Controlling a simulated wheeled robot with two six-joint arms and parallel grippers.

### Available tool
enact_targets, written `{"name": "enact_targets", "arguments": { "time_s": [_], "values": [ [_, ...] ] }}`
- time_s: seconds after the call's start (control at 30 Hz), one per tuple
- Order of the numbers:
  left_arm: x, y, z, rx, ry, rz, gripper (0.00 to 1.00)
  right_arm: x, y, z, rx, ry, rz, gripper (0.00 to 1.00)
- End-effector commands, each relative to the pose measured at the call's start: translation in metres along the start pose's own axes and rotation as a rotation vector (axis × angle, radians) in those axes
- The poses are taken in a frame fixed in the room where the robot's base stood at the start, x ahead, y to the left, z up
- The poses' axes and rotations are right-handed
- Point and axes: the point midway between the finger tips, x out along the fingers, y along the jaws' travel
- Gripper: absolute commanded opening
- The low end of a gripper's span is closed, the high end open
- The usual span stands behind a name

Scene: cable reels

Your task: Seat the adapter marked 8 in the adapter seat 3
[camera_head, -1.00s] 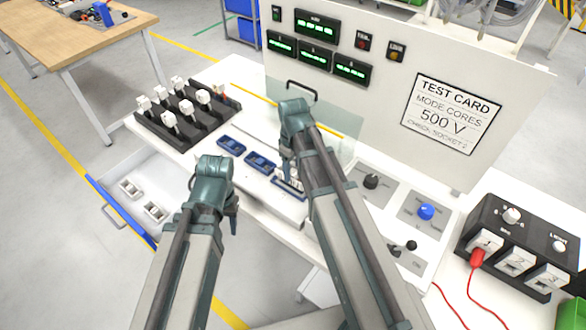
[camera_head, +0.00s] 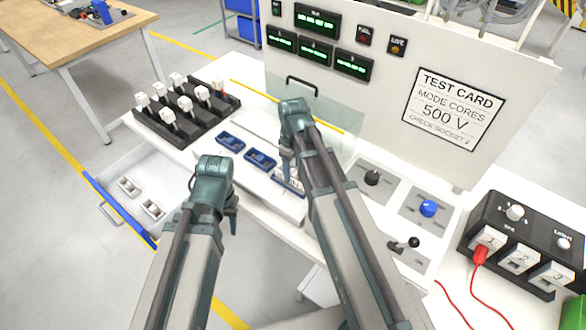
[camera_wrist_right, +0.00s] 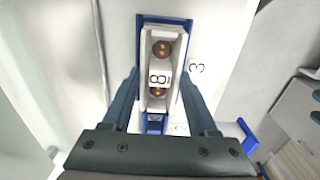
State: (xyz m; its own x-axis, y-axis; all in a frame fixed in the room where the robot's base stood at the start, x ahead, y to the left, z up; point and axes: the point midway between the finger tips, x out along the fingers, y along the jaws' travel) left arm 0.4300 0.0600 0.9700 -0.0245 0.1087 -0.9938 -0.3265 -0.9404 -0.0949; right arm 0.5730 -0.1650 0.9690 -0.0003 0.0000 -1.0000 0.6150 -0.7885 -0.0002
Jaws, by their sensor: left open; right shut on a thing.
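The adapter marked 8 (camera_wrist_right: 160,60) is a white block with two round brown contacts. My right gripper (camera_wrist_right: 160,82) is shut on it, one finger on each side. It lies over the blue adapter seat 3 (camera_wrist_right: 148,19), lined up along it; the printed 3 is beside it. I cannot tell whether it is fully down in the seat. In the head view, my right gripper (camera_head: 287,172) is at the right end of the row of blue seats and partly hides the adapter. My left gripper (camera_head: 231,205) is open and empty, left of and in front of the seats.
Two other blue seats (camera_head: 260,159) look empty. A black rack (camera_head: 190,126) with several white adapters stands at the back left. An open drawer (camera_head: 170,178) holds two white parts. A clear panel (camera_head: 345,125) stands close behind my right gripper. A socket box (camera_head: 524,240) is at right.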

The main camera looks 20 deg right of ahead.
Motion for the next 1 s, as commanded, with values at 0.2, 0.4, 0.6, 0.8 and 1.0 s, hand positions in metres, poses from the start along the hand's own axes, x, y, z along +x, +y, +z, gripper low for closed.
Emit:
{"name": "enact_targets", "arguments": {
  "time_s": [0.2,0.4,0.6,0.8,1.0],
  "values": [
    [0.008,0.001,-0.001,0.0,0.0,0.0,0.45,0.008,0.0,0.0,0.0,0.0,0.0,0.0],
    [0.013,0.001,-0.001,0.0,0.0,0.0,0.45,0.013,0.0,0.0,0.0,0.0,0.0,0.0],
    [0.016,0.002,-0.001,0.0,0.0,0.0,0.45,0.017,0.0,0.0,0.0,0.0,0.0,0.65],
    [0.016,0.002,-0.001,0.0,0.0,0.0,0.45,0.016,0.0,0.0,0.0,0.0,0.0,0.94],
    [0.016,0.002,-0.001,-0.001,0.0,0.0,0.45,0.016,0.0,0.0,0.0,0.0,0.0,0.94]
  ]
}}
